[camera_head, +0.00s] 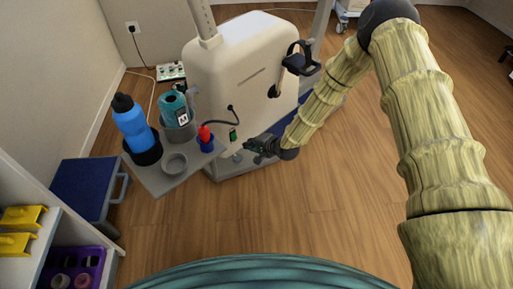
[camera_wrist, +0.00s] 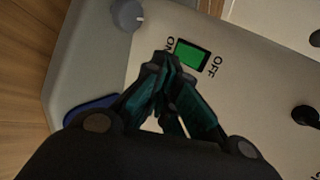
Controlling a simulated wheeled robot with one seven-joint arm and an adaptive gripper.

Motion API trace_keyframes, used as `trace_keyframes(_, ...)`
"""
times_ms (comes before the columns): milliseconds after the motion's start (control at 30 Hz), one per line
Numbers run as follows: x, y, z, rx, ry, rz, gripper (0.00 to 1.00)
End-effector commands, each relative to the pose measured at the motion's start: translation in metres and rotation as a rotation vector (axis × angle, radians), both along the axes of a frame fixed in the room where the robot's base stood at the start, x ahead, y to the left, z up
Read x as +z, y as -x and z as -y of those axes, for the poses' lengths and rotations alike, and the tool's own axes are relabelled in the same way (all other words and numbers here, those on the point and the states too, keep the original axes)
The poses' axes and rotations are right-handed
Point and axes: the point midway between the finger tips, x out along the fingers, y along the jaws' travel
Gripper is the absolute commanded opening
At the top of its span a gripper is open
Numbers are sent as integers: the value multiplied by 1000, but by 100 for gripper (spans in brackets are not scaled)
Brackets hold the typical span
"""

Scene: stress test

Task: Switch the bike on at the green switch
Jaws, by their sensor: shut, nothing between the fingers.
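The bike is a large cream-white machine (camera_head: 235,80) standing on the floor at the upper middle of the head view. Its green switch (camera_wrist: 192,55) has a black frame, with ON printed at its left end and OFF at its right end in the wrist view. The switch also shows as a small green patch in the head view (camera_head: 233,134). My gripper (camera_wrist: 166,60) is shut and empty, its fingertips just left of the switch, by the ON end. In the head view my gripper (camera_head: 249,146) is right of the switch. I cannot tell whether it touches, or which way the switch is set.
A grey round knob (camera_wrist: 127,15) is near the switch. A grey tray (camera_head: 165,181) holds a blue bottle (camera_head: 132,124), a teal container (camera_head: 174,107) and a red-and-blue item (camera_head: 205,139). A black part (camera_head: 298,60) sticks out on the bike's right.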

Motion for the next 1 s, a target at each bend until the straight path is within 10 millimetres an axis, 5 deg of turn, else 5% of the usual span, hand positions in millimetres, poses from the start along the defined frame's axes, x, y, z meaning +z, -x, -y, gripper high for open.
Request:
trace_keyframes(400, -13, -35, -30, 1, 1, 1, 0)
trace_keyframes(1000, -14, -40, -33, 0, -11, 10, 0)
